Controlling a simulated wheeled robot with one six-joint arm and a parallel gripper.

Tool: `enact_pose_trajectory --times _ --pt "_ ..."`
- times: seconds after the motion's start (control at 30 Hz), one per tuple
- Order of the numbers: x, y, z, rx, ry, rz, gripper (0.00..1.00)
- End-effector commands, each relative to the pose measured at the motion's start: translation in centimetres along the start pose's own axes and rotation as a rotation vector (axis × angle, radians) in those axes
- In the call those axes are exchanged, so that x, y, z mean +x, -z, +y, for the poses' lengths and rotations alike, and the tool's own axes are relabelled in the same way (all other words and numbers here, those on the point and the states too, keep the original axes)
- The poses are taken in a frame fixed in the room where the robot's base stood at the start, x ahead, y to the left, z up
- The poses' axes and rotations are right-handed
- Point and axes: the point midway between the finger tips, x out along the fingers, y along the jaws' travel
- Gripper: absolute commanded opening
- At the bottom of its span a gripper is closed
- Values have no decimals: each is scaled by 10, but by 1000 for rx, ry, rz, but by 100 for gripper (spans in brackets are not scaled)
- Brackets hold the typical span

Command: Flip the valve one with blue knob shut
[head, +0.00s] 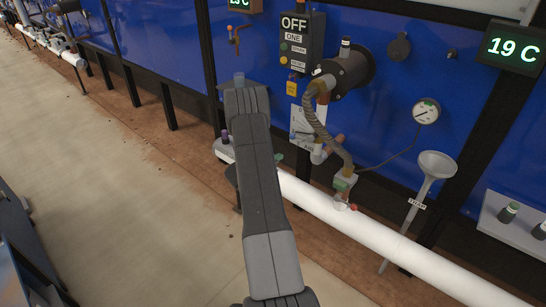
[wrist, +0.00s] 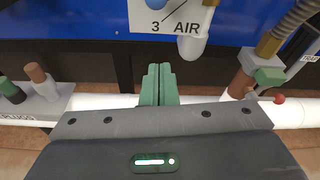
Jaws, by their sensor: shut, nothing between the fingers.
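A white panel (head: 303,122) marked AIR is on the blue wall, partly hidden by pipes and a hose. In the wrist view this panel (wrist: 168,24) shows "3 AIR" and the lower part of a blue knob (wrist: 155,3), cut off by the top edge. Which valve the knob belongs to cannot be read there. My gripper (wrist: 159,72) is shut and empty, its green fingers together below the panel and apart from the knob in the picture. In the head view my arm mostly hides the gripper; a bit of green finger shows at its right.
A white pipe (head: 398,246) runs along the wall's foot. A hose (head: 318,118) drops to a fitting with a red ball (head: 352,207), also right of my gripper in the wrist view (wrist: 279,98). A plug tray (wrist: 42,108) is at left. Floor (head: 120,185) at left is clear.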

Motion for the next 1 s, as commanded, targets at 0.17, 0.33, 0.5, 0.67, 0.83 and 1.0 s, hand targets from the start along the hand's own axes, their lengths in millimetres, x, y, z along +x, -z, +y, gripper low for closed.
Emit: enact_pose_trajectory --times 0.17,0.33,0.5,0.67,0.83,1.0 --pt "40 -2 -2 1 3 1 0" --pt "57 -21 -1 2 -1 -2 0" --pt "61 -35 0 0 -1 0 0" --pt "63 -39 0 0 -1 0 0" --pt "63 -39 0 0 -1 0 0" --pt "63 -39 0 2 -1 0 0"
